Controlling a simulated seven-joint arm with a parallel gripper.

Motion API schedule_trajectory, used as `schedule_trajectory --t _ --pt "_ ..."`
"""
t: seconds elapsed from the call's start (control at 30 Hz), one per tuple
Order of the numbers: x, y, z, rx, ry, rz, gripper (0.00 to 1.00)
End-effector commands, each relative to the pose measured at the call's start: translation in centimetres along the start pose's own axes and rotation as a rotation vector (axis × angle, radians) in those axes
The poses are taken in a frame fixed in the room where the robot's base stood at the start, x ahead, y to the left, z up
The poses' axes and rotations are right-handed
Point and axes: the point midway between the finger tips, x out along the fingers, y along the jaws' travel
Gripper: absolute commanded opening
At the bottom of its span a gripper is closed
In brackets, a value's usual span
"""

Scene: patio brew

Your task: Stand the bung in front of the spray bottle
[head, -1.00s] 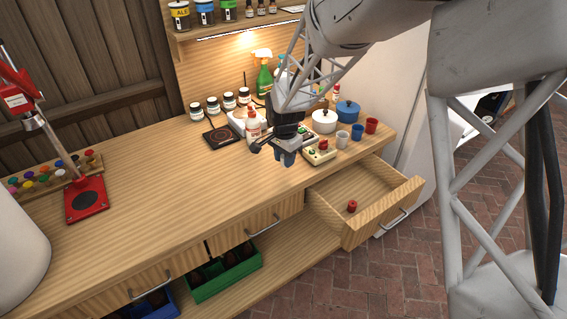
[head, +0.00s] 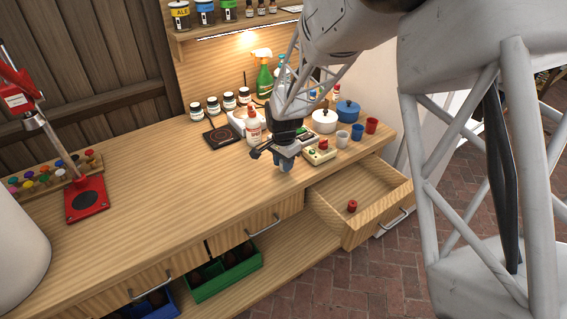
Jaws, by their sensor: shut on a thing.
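The spray bottle (head: 264,82), green with a yellow-orange trigger head, stands upright at the back of the bench, left of my arm. My gripper (head: 286,167) points down above the front part of the bench, in front of and to the right of the white red-capped bottle. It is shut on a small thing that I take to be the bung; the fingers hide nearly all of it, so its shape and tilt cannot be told. My gripper is well apart from the spray bottle.
A white red-capped bottle (head: 253,128) and a black hot plate (head: 221,136) stand before the spray bottle. Jars line the back. A small device (head: 319,153), cups and pots stand right. The open drawer (head: 376,212) holds a red piece (head: 352,206). The bench's left-middle is clear.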

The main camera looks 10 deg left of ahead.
Motion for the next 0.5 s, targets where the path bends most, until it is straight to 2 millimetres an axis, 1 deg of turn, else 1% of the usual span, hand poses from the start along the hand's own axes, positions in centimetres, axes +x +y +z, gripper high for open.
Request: schedule_trajectory --t 0.47,0.5 --pt "0.50 0.00 0.00 0.000 0.000 0.000 0.09" --pt "0.54 -0.01 0.00 0.000 0.000 0.000 0.33"
